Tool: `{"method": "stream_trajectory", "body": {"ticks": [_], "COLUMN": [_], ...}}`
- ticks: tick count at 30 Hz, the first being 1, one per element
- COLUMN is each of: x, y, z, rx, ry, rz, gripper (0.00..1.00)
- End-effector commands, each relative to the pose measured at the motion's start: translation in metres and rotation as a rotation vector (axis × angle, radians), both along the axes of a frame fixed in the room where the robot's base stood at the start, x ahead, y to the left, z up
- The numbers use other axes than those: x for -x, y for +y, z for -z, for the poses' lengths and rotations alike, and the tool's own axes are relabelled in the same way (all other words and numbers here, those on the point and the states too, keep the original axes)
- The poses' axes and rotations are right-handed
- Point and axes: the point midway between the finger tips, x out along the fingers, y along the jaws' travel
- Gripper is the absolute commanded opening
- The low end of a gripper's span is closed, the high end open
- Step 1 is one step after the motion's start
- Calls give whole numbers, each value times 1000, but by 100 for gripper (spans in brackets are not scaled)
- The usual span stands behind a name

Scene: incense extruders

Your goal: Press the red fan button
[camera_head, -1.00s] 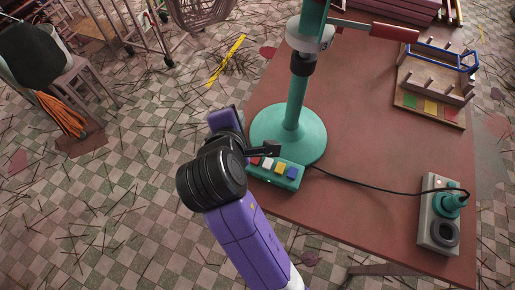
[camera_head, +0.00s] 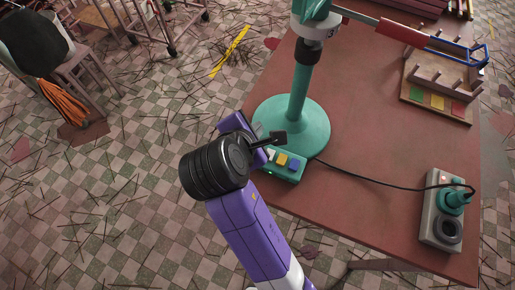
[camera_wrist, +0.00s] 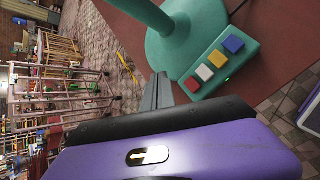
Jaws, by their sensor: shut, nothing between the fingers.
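The teal button panel (camera_head: 284,178) sits on the table at the foot of the teal fan stand (camera_head: 300,122). In the wrist view the panel (camera_wrist: 252,59) carries a row of square buttons: blue, yellow, white, and the red button (camera_wrist: 192,84) at the near end. In the head view my arm and gripper hide the red button. My gripper (camera_head: 279,138) is shut and empty, with its dark fingers over the panel's left end. In the wrist view the fingertips (camera_wrist: 159,78) are just left of the red button, with a visible gap in the picture; their height above it is unclear.
A wooden rack (camera_head: 437,93) stands at the back right. The middle of the red-brown table (camera_head: 362,140) is mostly clear. A chair stands at the left.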

Motion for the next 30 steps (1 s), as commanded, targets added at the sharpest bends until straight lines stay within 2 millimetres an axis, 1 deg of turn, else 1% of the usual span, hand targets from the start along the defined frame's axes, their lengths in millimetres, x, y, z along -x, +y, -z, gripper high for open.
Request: {"method": "stream_trajectory", "body": {"ticks": [1,18,20,25,30], "x": [0,0,0,0,0], "y": [0,1,0,-1,0], "z": [8,59,62,77,81], "rx": [0,-2,2,2,0], "ry": [-1,-1,1,1,-1], "rz": [-1,-1,-1,1,-1], "gripper": [0,0,0,0,0]}}
